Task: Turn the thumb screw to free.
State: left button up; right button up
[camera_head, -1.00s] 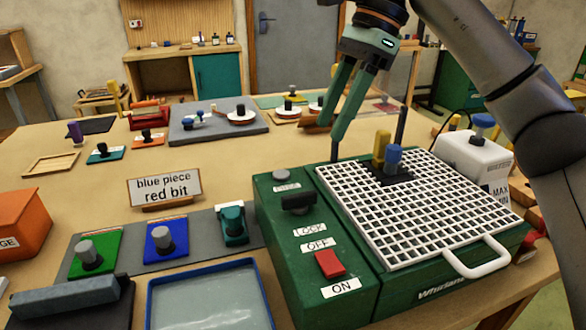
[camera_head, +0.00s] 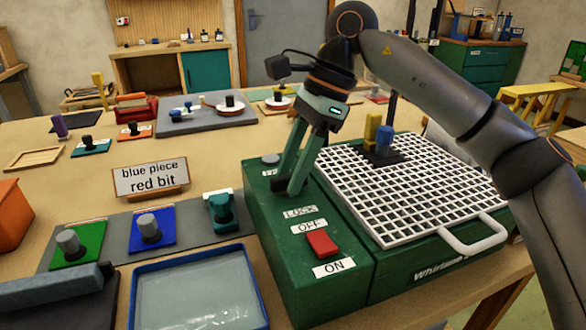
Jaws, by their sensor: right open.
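The black thumb screw (camera_head: 281,184) sits on the green machine's left top, between a partly hidden label and the LOCK label (camera_head: 300,211). It is mostly hidden behind the fingers of my right gripper (camera_head: 286,188). That gripper points down at the screw from above, with its fingertips around or just beside it. It is open; I cannot tell whether the fingers touch the screw. The screw's angle is hard to read. My left gripper is not in view.
The machine (camera_head: 300,280) has a red switch (camera_head: 321,242) near the screw, a grey button (camera_head: 270,159) and a white grid (camera_head: 400,190) carrying yellow and blue pieces. A water tray (camera_head: 200,290) and bit stands are at left. A sign (camera_head: 150,179) stands behind.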

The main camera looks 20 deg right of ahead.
jog(key=shift+c, duration=0.2)
grip_shut()
dwell(0.4)
